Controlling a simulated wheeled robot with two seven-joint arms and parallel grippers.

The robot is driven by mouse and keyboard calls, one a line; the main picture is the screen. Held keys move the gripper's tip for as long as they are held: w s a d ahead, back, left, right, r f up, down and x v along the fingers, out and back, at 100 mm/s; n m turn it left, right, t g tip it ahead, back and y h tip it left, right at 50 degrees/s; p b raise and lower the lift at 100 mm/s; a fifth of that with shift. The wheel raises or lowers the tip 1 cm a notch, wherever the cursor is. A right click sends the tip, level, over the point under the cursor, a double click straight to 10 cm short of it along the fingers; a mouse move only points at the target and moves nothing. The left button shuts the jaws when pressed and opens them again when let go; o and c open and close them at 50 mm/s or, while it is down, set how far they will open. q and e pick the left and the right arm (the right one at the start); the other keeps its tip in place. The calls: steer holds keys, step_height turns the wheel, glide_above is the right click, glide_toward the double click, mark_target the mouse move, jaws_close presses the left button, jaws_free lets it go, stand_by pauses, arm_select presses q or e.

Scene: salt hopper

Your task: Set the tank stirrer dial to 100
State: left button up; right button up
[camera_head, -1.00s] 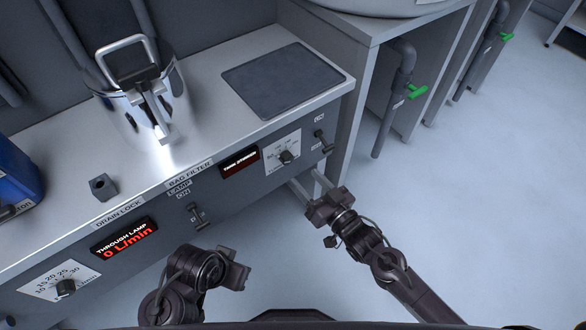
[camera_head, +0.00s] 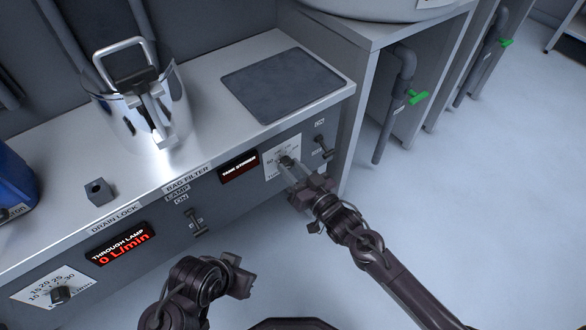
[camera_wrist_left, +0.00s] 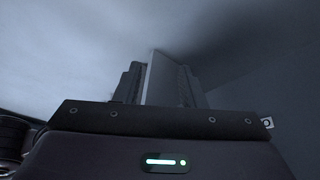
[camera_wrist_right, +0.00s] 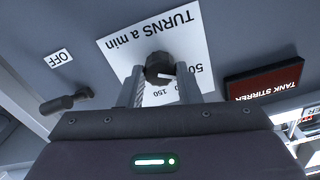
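The tank stirrer dial is a dark round knob (camera_wrist_right: 158,68) on a white scale plate (camera_wrist_right: 190,38) marked "TURNS a min", with 50 and 150 readable in the right wrist view. A white pointer mark shows on the knob. In the head view the plate (camera_head: 270,160) is partly covered by my right gripper (camera_head: 290,172). In the right wrist view my right gripper (camera_wrist_right: 160,85) has its fingers apart, one on each side of the knob; contact is not clear.
A dark red "TANK STIRRER" display (camera_head: 239,167) is beside the plate, and a switch lever (camera_head: 324,147) is to its right. A metal pot (camera_head: 150,105) and dark mat (camera_head: 283,84) are on the counter. Another dial (camera_head: 60,294) is at lower left. The floor right is clear.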

steer(key=c, duration=0.3)
arm_select(q)
steer(key=shift+r, duration=0.1)
arm_select(e)
steer(key=shift+r+m+p, duration=0.1)
steer(key=shift+m+p, duration=0.35)
steer(key=shift+m, duration=0.05)
steer(key=shift+m+p, duration=0.45)
steer(key=shift+m, duration=0.15)
steer(key=m+p, duration=0.2)
steer(key=m, duration=0.2)
steer(key=shift+p, duration=0.35)
arm_select(q)
steer(key=shift+s+a+f+n+g+y+p, duration=0.1)
steer(key=shift+s+a+f+n+g+y, duration=0.25)
steer(key=shift+a, duration=0.45)
steer(key=shift+s+a+f+n+g+y+p, duration=0.1)
steer(key=shift+s+a+f+g+y+p, duration=0.15)
steer(key=shift+a+g, duration=0.5)
steer(key=shift+s+a+f+n+g+y, duration=0.2)
steer(key=shift+a+f+g, duration=0.15)
steer(key=shift+a, duration=0.55)
arm_select(e)
steer(key=shift+m, duration=1)
